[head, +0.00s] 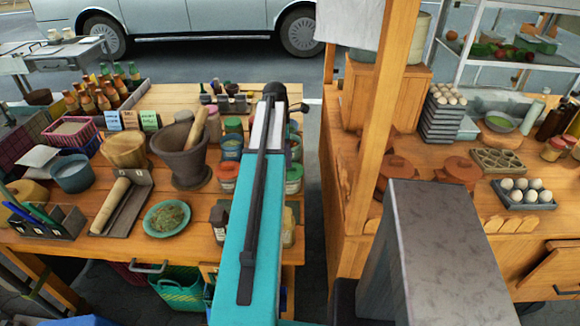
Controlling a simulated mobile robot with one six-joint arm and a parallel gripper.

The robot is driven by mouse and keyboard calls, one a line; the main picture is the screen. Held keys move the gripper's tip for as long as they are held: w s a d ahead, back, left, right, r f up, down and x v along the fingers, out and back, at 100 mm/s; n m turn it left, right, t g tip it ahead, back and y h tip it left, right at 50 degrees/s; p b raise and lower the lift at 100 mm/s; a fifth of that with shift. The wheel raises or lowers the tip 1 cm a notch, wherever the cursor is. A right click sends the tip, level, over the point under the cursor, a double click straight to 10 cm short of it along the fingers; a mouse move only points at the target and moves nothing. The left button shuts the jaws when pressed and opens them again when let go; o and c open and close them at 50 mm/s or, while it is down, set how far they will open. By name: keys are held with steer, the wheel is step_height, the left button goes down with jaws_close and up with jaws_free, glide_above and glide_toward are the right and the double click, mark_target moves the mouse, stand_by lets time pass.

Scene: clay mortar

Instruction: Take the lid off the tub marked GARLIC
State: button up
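Several small lidded tubs stand on the left wooden table, on both sides of my arm. Left of the arm are a green-lidded tub (233,126), a teal-lidded tub (231,147), a red-lidded tub (228,177) and a dark-lidded tub (219,223). Right of it are a green-lidded tub (294,179) and a partly hidden yellow-lidded tub (289,228). Their labels are too small to read, so I cannot tell which is marked GARLIC. My gripper (297,107) is at the arm's far end, above the table's back; its fingers cannot be made out.
A wooden post (381,120) and second counter (340,215) stand right, across a narrow gap. A car is behind.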

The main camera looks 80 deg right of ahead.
mark_target(290, 170)
steer(key=shift+s+f+p, duration=0.2)
steer(key=shift+f+p, duration=0.15)
steer(key=shift+f, duration=1.1)
steer(key=shift+d, duration=0.1)
jaws_close()
